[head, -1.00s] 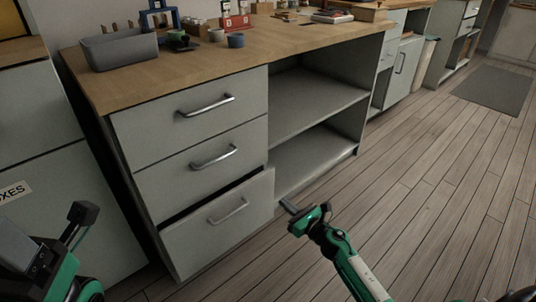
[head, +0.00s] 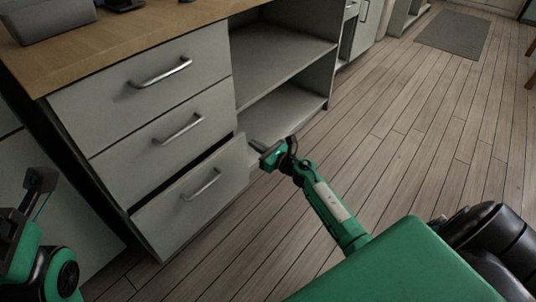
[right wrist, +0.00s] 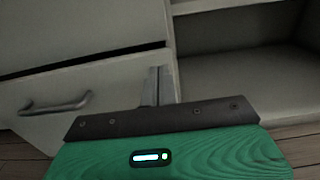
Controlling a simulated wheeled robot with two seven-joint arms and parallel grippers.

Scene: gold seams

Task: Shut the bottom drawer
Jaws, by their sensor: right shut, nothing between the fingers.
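The bottom drawer (head: 192,194) is grey with a silver bar handle (head: 202,185). It stands partly out of the cabinet, with a dark gap above its front. My right gripper (head: 256,146) is shut and empty, close to the upper right edge of the drawer front. In the right wrist view the shut fingers (right wrist: 157,86) lie over the drawer's right edge, and the drawer front with its handle (right wrist: 56,104) is to their left. I cannot tell whether they touch it. My left gripper (head: 38,190) is at the left edge, in front of the cabinet; its jaws are unclear.
Two shut drawers with handles (head: 160,74) sit above the bottom one. Open shelves (head: 280,115) are to the right of the drawers. A grey bin (head: 45,16) stands on the wooden worktop (head: 130,38). The wooden floor (head: 420,130) on the right is clear.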

